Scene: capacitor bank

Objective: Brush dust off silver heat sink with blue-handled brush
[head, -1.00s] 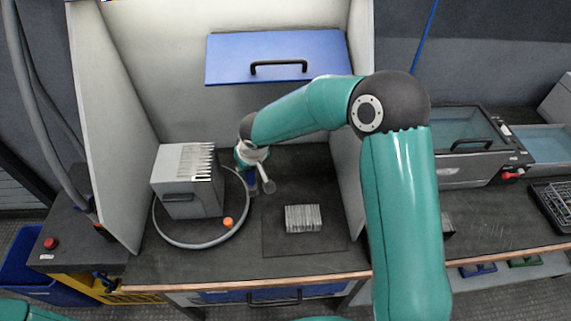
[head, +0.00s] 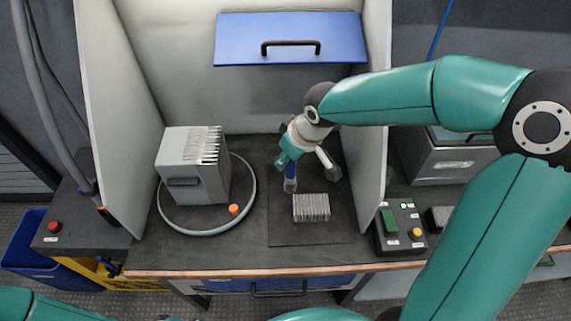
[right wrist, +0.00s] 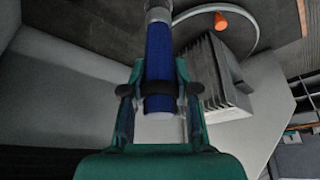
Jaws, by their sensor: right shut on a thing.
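The silver finned heat sink (head: 311,207) lies on a dark mat (head: 285,232) inside the booth. My right gripper (head: 287,160) is shut on the blue-handled brush (head: 289,172), which points down just behind and left of the heat sink. I see a small gap between brush and heat sink, but cannot tell the brush's height. In the right wrist view, the fingers (right wrist: 160,90) close around the blue handle (right wrist: 160,50); the bristles are out of frame. Dust on the heat sink is too small to make out. My left gripper is out of view.
A grey finned box (head: 195,170) stands left inside a round grey ring (head: 165,222) with an orange knob (head: 234,209). Booth walls rise left (head: 115,130) and right (head: 372,160). A control box (head: 400,232) stands right of the booth. The front bench strip is clear.

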